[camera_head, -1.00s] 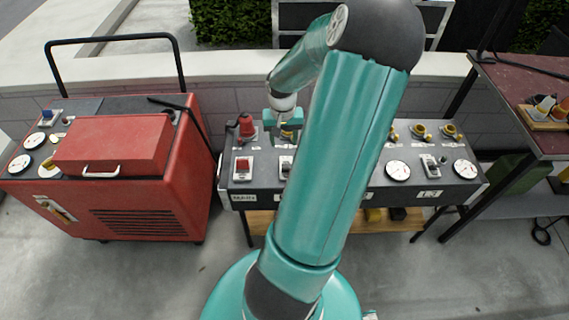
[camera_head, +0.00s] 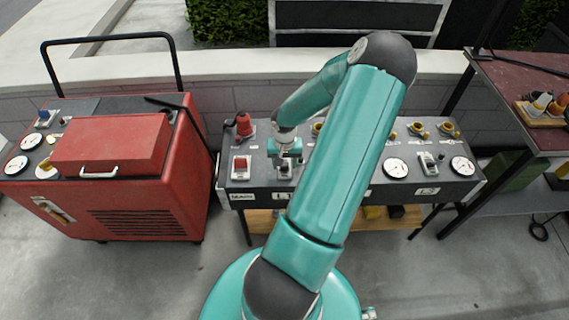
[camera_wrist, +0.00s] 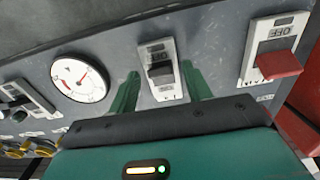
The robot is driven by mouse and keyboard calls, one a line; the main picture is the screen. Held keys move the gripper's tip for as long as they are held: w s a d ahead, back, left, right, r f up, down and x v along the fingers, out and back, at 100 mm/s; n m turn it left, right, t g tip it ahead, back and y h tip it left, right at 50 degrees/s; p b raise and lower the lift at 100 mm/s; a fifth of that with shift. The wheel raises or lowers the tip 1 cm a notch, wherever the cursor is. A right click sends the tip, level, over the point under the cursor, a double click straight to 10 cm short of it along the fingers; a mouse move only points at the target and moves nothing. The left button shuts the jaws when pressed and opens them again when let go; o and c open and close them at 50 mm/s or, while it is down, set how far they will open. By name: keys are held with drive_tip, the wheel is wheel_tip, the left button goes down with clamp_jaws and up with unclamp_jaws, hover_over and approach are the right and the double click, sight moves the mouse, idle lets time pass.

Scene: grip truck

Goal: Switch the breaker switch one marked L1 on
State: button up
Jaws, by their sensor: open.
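A breaker switch with a black toggle on a pale plate (camera_wrist: 161,72) is centred in the wrist view. Its plate also shows below my gripper in the head view (camera_head: 284,172). The lettering near it is too small and blurred for me to confirm L1. My gripper (camera_wrist: 159,72) is open, with one green finger on each side of this switch and nothing held. I cannot tell whether the fingers touch it. In the head view my gripper (camera_head: 285,152) hangs over the panel's left part.
The dark panel (camera_head: 345,178) carries a red switch (camera_head: 241,166), a red plug-like part (camera_head: 243,125), several gauges and yellow fittings. A red wheeled machine (camera_head: 150,215) stands left, and a dark red table (camera_head: 530,80) stands right. My arm hides the panel's middle.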

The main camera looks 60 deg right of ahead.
drive_tip(key=shift+f, duration=0.35)
drive_tip(key=c, duration=1)
drive_tip(key=shift+w+d+r+y, duration=0.1)
drive_tip(key=shift+d+y, duration=0.05)
drive_tip(key=shift+y, duration=0.15)
drive_tip(key=shift+w+d+g+y, duration=0.3)
drive_tip(key=shift+g+y, duration=0.2)
drive_tip(key=shift+y, duration=0.3)
drive_tip(key=g+y, duration=0.1)
drive_tip(key=d+y, duration=0.1)
drive_tip(key=y, duration=0.1)
drive_tip(key=shift+w+d+g, duration=0.25)
drive_tip(key=shift+w+g, duration=0.1)
drive_tip(key=shift+g, duration=0.05)
drive_tip(key=shift+w+d+f+g+y, duration=0.15)
drive_tip(key=shift+d+g+y, duration=0.15)
drive_tip(key=shift+y, duration=0.5)
drive_tip(key=shift+w+d+f+g+y, duration=0.1)
drive_tip(key=shift+d+f+g+y, duration=0.1)
drive_tip(key=shift+g+y, duration=0.45)
drive_tip(key=shift+w+d+f+g+y, duration=0.15)
drive_tip(key=shift+d+y, duration=0.1)
drive_tip(key=shift+y, duration=0.7)
drive_tip(key=shift+s, duration=0.1)
